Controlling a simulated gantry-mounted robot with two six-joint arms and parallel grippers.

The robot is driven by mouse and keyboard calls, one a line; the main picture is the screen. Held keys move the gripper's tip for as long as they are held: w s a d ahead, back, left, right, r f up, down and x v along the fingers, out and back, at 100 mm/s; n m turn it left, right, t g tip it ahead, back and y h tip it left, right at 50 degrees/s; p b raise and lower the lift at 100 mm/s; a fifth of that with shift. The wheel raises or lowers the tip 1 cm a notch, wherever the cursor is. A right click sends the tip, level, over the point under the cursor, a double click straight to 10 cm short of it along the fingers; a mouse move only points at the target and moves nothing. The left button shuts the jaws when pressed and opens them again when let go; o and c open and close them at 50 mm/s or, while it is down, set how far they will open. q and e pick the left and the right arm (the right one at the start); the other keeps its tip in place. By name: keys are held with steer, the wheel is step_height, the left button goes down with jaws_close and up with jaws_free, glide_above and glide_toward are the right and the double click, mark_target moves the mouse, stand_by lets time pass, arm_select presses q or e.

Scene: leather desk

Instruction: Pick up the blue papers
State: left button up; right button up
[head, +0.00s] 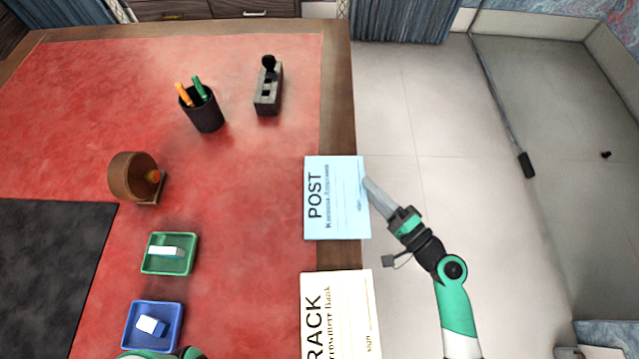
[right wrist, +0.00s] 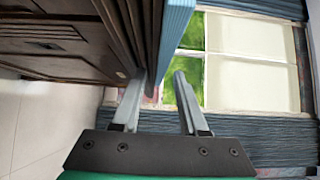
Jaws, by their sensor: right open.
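The blue papers (head: 328,226) lie as a stack marked "POST" at the right side of the desk, reaching past its wooden edge. My right gripper (head: 368,184) is at the stack's right edge, with its fingers pointing at it. In the right wrist view, the gripper (right wrist: 160,80) is open, and the edge of the blue papers (right wrist: 175,35) shows between the finger tips, closer to the left finger. I cannot tell whether a finger touches it. My left gripper's jaws are not seen.
White papers (head: 338,315) overhang the same edge, nearer. A pen cup (head: 204,117), dark block (head: 268,98), brown round holder (head: 128,178), green tray (head: 151,268) and blue tray (head: 136,342) stand to the left.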

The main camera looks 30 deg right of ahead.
jaws_close()
stand_by(1.4)
